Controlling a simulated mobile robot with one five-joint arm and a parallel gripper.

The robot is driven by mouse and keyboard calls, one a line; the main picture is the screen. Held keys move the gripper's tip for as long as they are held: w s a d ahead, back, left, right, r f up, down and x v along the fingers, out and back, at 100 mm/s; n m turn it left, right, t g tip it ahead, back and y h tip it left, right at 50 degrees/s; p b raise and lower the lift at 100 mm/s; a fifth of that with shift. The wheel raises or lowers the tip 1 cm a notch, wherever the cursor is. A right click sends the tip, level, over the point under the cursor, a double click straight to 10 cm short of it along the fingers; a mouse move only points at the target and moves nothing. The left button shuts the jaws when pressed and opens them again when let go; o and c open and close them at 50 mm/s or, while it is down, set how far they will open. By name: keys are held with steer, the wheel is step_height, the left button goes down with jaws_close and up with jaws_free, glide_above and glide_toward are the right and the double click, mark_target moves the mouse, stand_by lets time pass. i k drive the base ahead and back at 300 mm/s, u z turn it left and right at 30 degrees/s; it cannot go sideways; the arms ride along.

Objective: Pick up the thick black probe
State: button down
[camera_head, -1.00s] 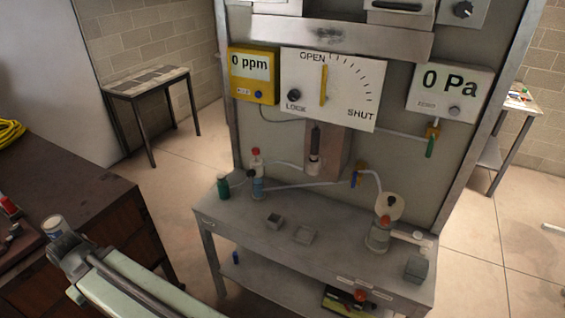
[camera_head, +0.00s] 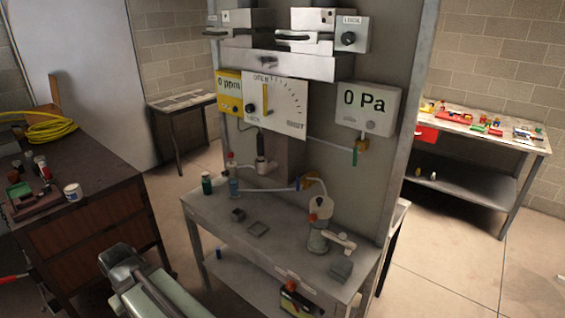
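A pale green link of my arm shows at the bottom, left of centre, in front of the bench. My gripper is not in view.
The bench holds bottles (camera_head: 207,183), small grey blocks (camera_head: 238,214) and a pale round-topped device (camera_head: 319,225). A dark cabinet (camera_head: 85,215) stands at left. A table with coloured tools (camera_head: 470,125) stands at right. Floor is clear at lower right.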

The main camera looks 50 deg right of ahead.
mark_target(260, 137)
steer(key=u, duration=0.1)
steer(key=k, duration=0.1)
steer(key=u, duration=1.55)
steer(key=i, duration=1.9)
steer(key=z, duration=4.1)
steer(key=i, duration=1.05)
steer(key=u, duration=0.05)
